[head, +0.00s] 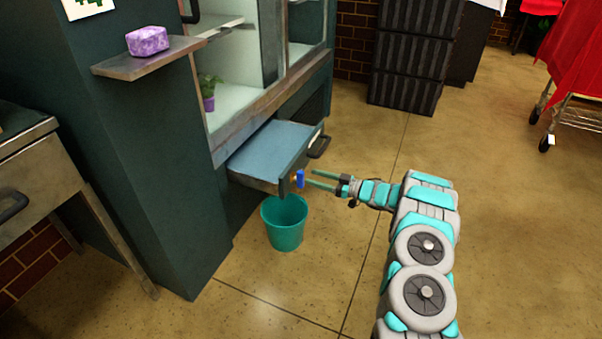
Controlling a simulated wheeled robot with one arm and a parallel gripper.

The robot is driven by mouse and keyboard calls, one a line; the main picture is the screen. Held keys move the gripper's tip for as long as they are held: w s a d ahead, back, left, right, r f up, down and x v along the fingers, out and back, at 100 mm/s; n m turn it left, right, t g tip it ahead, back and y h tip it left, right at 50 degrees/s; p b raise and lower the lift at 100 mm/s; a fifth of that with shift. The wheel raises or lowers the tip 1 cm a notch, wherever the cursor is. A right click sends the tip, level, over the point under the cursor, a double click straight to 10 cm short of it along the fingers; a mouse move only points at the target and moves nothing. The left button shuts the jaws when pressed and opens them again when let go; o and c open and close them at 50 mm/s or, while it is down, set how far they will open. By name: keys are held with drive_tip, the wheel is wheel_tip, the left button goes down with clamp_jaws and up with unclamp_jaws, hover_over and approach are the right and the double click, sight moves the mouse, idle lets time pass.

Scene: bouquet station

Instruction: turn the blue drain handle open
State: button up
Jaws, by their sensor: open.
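The blue drain handle (300,178) is small and sits on a brass-coloured tap at the front right corner of the pulled-out drawer (268,152) under the display cabinet. My gripper (318,180) points left toward it, with its two thin fingers parted. The fingertips are close to the right side of the handle. I cannot tell whether they touch it or reach around it. A teal bucket (285,228) stands on the floor below the tap.
The cabinet side (150,170) and a metal-edged table (40,175) stand at the left. The drawer's dark pull (319,147) juts out behind the handle. Black crates (410,55) and a cart with red cloth (580,60) stand farther back. The floor at right is clear.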

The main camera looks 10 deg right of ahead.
sight(301, 171)
drive_tip(key=x, duration=0.6)
drive_tip(key=shift+d, duration=0.1)
clamp_jaws()
idle(0.3)
